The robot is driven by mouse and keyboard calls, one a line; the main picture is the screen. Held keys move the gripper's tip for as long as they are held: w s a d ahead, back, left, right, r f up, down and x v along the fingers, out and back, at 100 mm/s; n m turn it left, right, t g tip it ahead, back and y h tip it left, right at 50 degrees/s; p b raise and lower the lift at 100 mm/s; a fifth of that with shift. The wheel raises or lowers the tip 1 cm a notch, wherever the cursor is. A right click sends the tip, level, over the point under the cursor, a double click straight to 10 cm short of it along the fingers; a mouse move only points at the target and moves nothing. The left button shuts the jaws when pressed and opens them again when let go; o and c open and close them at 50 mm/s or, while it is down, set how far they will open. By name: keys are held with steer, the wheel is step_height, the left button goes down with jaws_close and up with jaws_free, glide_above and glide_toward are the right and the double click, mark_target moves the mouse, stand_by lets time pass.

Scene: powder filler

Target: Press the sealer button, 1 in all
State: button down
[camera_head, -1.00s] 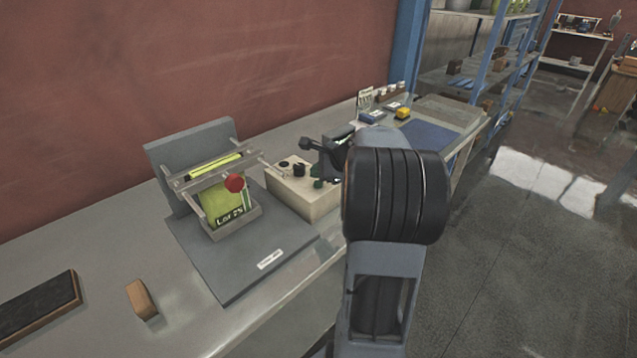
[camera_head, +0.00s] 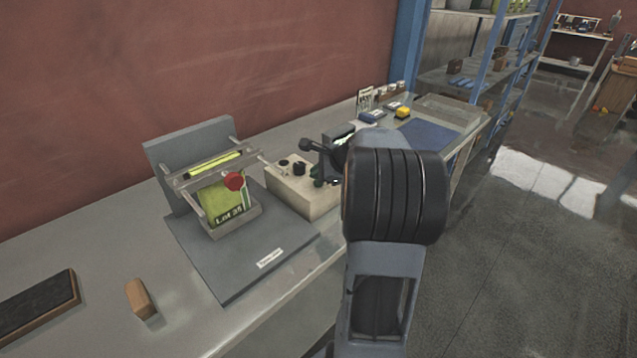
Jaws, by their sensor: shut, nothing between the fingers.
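The sealer (camera_head: 240,250) is a grey base with an upright back plate, a clear bar and a red knob (camera_head: 234,181). A green pouch marked Lot 25 (camera_head: 228,205) stands in its tray. To its right is a cream control box (camera_head: 290,192) with black knobs on top (camera_head: 299,168). A small green part (camera_head: 318,182) shows at the box's right side; I cannot tell whether it is the button. My gripper (camera_head: 318,158) is shut and empty, a dark shape over the box's right part. My arm hides what lies behind it, and contact cannot be told.
The grey bench (camera_head: 100,250) runs along a red wall. A wooden block (camera_head: 139,298) and a dark, wood-edged board (camera_head: 38,307) lie at the left front. A blue mat (camera_head: 428,135) and small items, one yellow (camera_head: 403,112), lie farther back. Blue shelving (camera_head: 490,65) stands beyond.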

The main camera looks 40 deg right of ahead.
steer(key=shift+f+b, duration=0.4)
steer(key=shift+f, duration=0.1)
stand_by(0.8)
steer(key=shift+r, duration=0.1)
steer(key=shift+r+p, duration=0.8)
steer(key=shift+r, duration=0.05)
steer(key=shift+r, duration=0.1)
step_height(320, 180, up, 5)
steer(key=p, duration=0.4)
stand_by(1.1)
